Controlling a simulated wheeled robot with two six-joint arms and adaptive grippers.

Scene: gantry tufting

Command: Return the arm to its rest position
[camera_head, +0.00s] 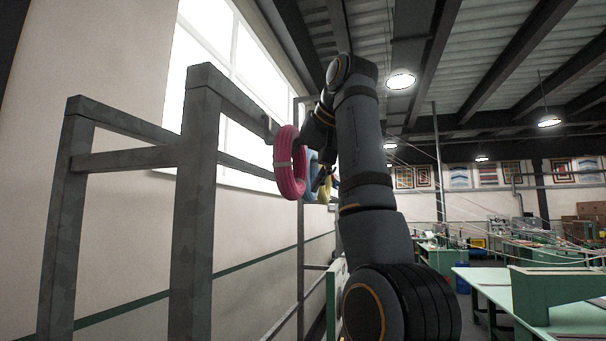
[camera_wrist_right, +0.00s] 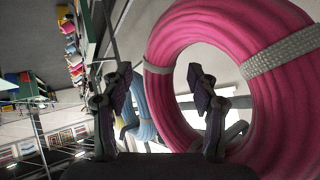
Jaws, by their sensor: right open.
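My right arm rises from the bottom of the head view and bends over at the top, with its gripper (camera_head: 322,180) pointing down beside hanging coils. A pink coil (camera_head: 289,182) with a pale band hangs from the metal rack (camera_head: 195,190). In the right wrist view the open fingers (camera_wrist_right: 158,90) are close to the pink coil (camera_wrist_right: 285,115). The coil's left strand shows between the fingers and the right finger overlaps its opening. I cannot tell whether they touch. A blue coil (camera_head: 311,178) and a yellow coil (camera_head: 325,190) hang behind, partly hidden. My left gripper is out of view.
The grey rack's posts and rails fill the left side, by a bright window (camera_head: 232,60) and wall. Green worktables (camera_head: 550,290) stand at the lower right. The air right of my arm is open up to the hanging lamps (camera_head: 400,79).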

